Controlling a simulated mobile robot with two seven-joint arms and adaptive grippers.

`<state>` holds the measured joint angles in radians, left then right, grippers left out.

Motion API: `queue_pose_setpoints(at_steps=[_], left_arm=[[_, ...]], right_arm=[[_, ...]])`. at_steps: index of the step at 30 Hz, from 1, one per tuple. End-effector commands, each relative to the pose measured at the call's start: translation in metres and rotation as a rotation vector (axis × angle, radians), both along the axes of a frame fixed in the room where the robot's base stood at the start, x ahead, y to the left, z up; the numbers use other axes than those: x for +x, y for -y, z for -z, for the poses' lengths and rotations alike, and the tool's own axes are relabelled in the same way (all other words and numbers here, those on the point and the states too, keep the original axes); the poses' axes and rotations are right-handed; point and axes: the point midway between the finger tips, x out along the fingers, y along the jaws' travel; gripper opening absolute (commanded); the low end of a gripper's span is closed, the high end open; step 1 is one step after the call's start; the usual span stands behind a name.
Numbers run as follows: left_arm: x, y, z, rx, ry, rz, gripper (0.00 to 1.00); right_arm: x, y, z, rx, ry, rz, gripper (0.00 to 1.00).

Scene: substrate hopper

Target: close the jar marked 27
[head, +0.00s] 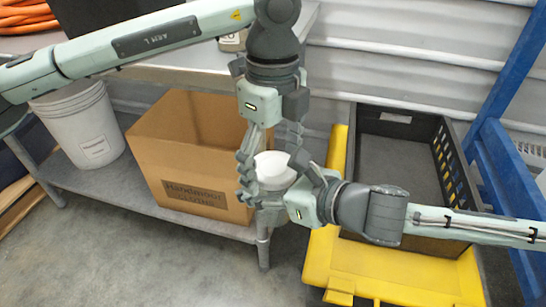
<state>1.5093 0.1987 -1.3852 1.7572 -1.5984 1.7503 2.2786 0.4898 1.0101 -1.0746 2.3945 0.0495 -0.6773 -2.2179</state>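A small white round thing (273,168), which looks like a jar with a pale lid, is held in the air in front of the cardboard box. No marking can be read on it, and I cannot tell lid from body. My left gripper (270,158) points down from above, its fingers on both sides of the white thing; whether they press on it is unclear. My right gripper (286,184) comes in from the right, its fingers around the lower part, which they largely hide. It appears shut on the jar.
A cardboard box (195,175) and white bucket (82,125) stand on the bench's lower shelf (135,190). Above is the tabletop (200,58). At right, a black crate (440,140) sits on a yellow cart (390,275), beside a blue frame (500,130). Floor is clear at lower left.

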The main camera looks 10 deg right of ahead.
Motion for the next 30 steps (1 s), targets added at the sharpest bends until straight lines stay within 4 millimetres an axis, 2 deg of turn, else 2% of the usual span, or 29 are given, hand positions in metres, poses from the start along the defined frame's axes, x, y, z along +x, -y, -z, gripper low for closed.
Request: queue_pose_setpoints(at_steps=[2,12,17,25,30], left_arm=[[0.0001,-0.0001,-0.0002,0.0,0.0,0.0,0.73],[0.0001,-0.0001,-0.0004,0.0,0.0,0.0,0.31],[0.0001,-0.0001,-0.0004,0.001,0.001,0.081,0.3],[0.0001,-0.0002,0.0002,0.001,0.0,0.506,0.3],[0.0,-0.0001,0.0003,0.001,0.0,0.571,0.3]], right_arm=[[0.0001,-0.0002,-0.0009,0.001,0.002,0.0,0.0],[0.0001,-0.0002,-0.0009,0.001,0.002,0.0,0.0],[0.0,-0.0003,-0.001,0.001,0.002,-0.001,0.0],[0.0001,-0.0003,-0.0011,0.001,0.002,-0.001,0.0],[0.0001,-0.0003,-0.0012,0.002,0.003,-0.001,0.0]])
